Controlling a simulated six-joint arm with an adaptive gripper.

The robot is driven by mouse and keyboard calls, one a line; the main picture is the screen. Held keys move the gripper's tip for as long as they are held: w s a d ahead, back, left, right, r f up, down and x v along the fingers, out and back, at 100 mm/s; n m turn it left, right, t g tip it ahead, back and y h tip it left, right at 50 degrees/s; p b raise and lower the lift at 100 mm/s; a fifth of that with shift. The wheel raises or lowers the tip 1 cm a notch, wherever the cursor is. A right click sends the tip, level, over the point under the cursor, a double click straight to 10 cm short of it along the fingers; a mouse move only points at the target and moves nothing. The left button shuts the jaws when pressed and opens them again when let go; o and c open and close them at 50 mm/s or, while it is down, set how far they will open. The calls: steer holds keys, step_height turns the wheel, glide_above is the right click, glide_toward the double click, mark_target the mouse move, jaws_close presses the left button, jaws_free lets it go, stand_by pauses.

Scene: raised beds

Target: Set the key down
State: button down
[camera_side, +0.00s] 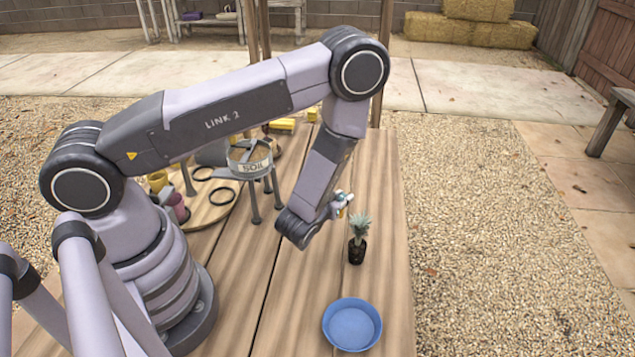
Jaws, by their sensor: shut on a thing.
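My gripper (343,203) is at the end of my arm, above the wooden table (385,185), just up and left of a small potted plant. It is small in this view and partly behind my wrist. It is shut on a small yellowish thing (341,213), which I take to be the key. Only a bit of it shows, and its shape is too small to make out. I cannot tell how high it is above the table.
The spiky plant in a dark pot (357,252) stands close to my gripper. A blue round dish (352,325) lies nearer the front. Bare planks lie between the plant and dish.

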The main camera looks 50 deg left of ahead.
steer(key=shift+f, duration=1.05)
steer(key=shift+f, duration=0.1)
steer(key=c, duration=1.1)
jaws_free()
